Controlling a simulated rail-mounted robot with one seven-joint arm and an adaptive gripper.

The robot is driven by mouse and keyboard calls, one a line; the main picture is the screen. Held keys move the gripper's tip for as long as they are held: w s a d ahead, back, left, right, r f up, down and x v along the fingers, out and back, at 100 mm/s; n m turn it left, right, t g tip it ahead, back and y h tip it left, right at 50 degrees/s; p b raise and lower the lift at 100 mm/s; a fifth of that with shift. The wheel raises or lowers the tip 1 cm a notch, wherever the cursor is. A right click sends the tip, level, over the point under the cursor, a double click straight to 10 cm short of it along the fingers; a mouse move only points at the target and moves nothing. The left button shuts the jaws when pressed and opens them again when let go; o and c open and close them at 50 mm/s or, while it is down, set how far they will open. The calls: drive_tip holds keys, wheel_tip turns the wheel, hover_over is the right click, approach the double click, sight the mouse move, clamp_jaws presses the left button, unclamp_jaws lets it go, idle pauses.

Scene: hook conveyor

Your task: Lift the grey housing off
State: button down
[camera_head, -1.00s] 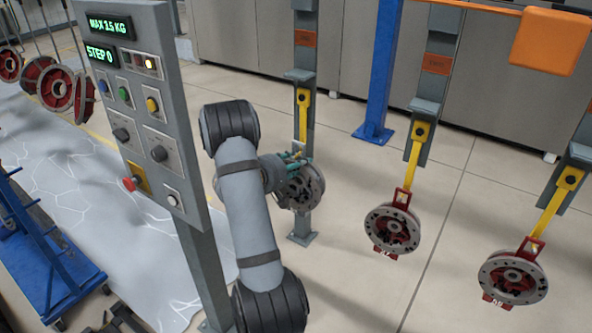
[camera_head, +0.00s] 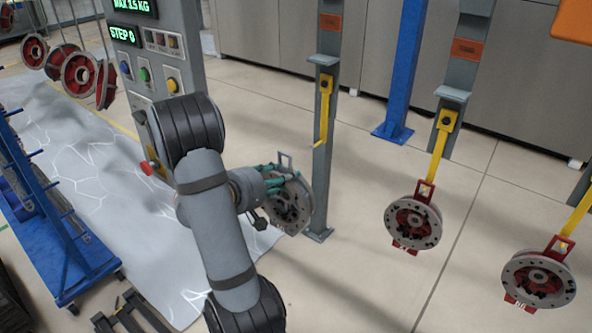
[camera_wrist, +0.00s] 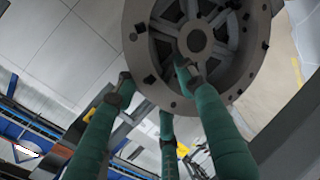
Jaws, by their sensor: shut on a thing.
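The grey housing (camera_head: 291,212) is a round flanged part with a small grey loop on top. My gripper (camera_head: 272,183), with teal fingers, is shut on it and holds it in the air, left of the hook post. In the wrist view the housing (camera_wrist: 253,60) fills the upper middle, with a spoked hub and dark bolts; the teal fingers (camera_wrist: 165,95) reach its rim and hub. The yellow hook (camera_head: 323,112) on the nearest post hangs empty, apart from the housing. My arm hides part of the housing's surroundings.
Two red-and-grey housings (camera_head: 413,222) (camera_head: 538,280) hang on yellow hooks to the right. The control panel post (camera_head: 160,50) stands behind my arm. A blue rack (camera_head: 75,265) is at left, several red parts (camera_head: 78,73) hang beyond. Floor in front of the post is clear.

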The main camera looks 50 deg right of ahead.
drive_tip(key=shift+a+f+b, duration=0.3)
drive_tip(key=shift+a+f, duration=0.1)
drive_tip(key=shift+a, duration=0.3)
drive_tip(key=shift+a+f+b, duration=0.3)
drive_tip(key=shift+a+f, duration=0.05)
drive_tip(key=shift+a, duration=0.3)
drive_tip(key=a+b, duration=0.3)
drive_tip(key=a, duration=1)
drive_tip(key=shift+w+a, duration=0.25)
idle(0.3)
